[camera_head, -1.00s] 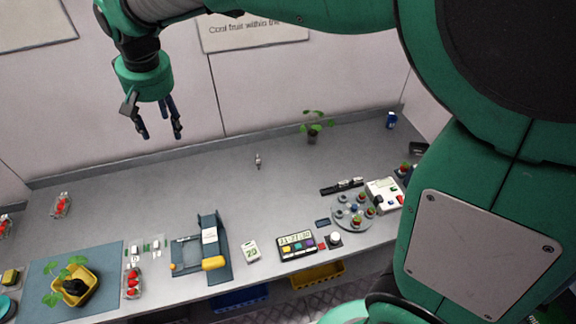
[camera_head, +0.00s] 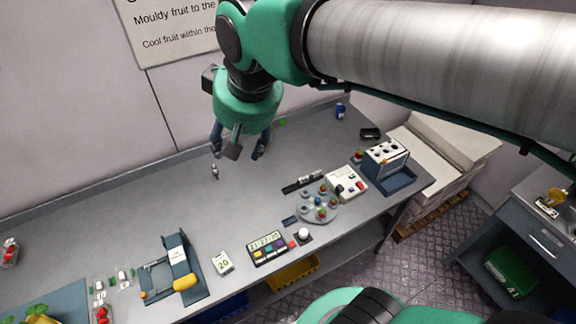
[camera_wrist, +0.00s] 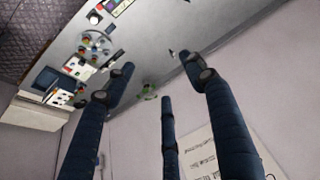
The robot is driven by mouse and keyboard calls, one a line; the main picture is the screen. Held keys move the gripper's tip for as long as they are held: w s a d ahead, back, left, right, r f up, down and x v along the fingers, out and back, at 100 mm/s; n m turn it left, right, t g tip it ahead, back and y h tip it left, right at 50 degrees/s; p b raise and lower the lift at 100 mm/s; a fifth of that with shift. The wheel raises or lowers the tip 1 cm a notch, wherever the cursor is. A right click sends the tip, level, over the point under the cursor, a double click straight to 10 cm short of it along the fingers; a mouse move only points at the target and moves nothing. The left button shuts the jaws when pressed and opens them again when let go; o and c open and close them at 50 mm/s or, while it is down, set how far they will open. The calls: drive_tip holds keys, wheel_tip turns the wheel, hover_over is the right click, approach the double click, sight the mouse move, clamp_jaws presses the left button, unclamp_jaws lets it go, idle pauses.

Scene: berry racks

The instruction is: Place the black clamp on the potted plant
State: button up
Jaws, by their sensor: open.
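My gripper (camera_head: 238,150) is open and empty, high above the back of the bench; its dark blue fingers are spread in the wrist view (camera_wrist: 160,78). A small dark and pale object (camera_head: 214,172) stands on the bench below and left of it in the picture; it may be the black clamp, but it is too small to be sure. It also shows in the wrist view (camera_wrist: 172,53). The potted plant (camera_head: 280,124) is at the back of the bench, mostly hidden behind my gripper; its green leaves show in the wrist view (camera_wrist: 148,92).
A black bar-like item (camera_head: 302,182), a round tray (camera_head: 305,208) with coloured pieces, a white device (camera_head: 346,183) and a boxy rack (camera_head: 386,164) crowd the right. A blue stand (camera_head: 172,268) is at the front. A blue cup (camera_head: 341,111) stands at the back. The middle-left is clear.

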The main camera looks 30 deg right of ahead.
drive_tip(key=s+d+f+m+t, duration=0.1)
drive_tip(key=s+d+f, duration=0.3)
drive_tip(key=s+d, duration=0.3)
drive_tip(key=s, duration=0.3)
drive_tip(key=shift+h, duration=0.4)
drive_tip(key=shift+f, duration=0.1)
wheel_tip(320, 180, down, 14)
drive_tip(key=b, duration=1.4)
drive_tip(key=shift+f+b, duration=0.2)
drive_tip(key=shift+b, duration=0.15)
